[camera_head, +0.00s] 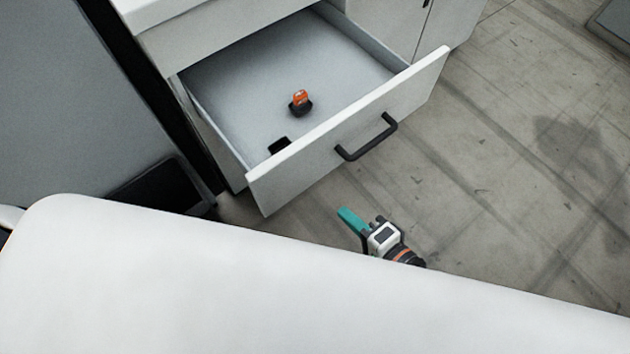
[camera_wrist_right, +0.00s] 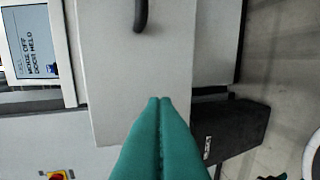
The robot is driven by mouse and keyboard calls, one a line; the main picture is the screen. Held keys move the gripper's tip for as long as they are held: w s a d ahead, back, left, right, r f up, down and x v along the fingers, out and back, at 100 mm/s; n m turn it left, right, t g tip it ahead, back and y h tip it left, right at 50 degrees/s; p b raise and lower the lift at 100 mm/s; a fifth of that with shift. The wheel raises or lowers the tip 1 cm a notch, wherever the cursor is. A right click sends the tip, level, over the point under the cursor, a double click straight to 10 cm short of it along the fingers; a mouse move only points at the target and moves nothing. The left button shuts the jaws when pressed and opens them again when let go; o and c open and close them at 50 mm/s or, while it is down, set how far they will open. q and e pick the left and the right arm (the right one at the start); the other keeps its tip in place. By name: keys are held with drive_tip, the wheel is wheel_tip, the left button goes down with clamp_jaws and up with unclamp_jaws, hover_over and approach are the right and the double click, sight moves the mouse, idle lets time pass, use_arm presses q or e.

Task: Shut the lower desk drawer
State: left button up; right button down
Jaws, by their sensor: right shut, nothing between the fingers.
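The lower desk drawer (camera_head: 262,187) is pulled open in the head view, with a white front panel and a dark bar handle (camera_head: 367,138). Inside it lie a small orange and black object (camera_head: 300,102) and a small black item (camera_head: 279,145). My right gripper (camera_head: 345,215) is in front of the drawer, below the handle in the picture, with green fingers. In the right wrist view its fingers (camera_wrist_right: 160,102) are together and empty, pointing at the white drawer front (camera_wrist_right: 115,70). The handle (camera_wrist_right: 141,15) shows at the top there. Whether the fingertips touch the panel is unclear. My left gripper is not in view.
The white desk cabinet (camera_head: 375,25) stands behind the drawer. Wooden-looking floor (camera_head: 520,150) to the right is mostly clear. A dark box (camera_wrist_right: 225,128) and a screen with text (camera_wrist_right: 32,45) show in the right wrist view.

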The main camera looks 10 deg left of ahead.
sight(306, 174)
drive_tip(key=x, duration=0.7)
drive_tip(key=r+x, duration=0.1)
drive_tip(key=x, duration=0.3)
drive_tip(key=shift+w+a+f+p, duration=0.1)
drive_tip(key=shift+w+a+p, duration=0.1)
drive_tip(key=shift+p, duration=0.15)
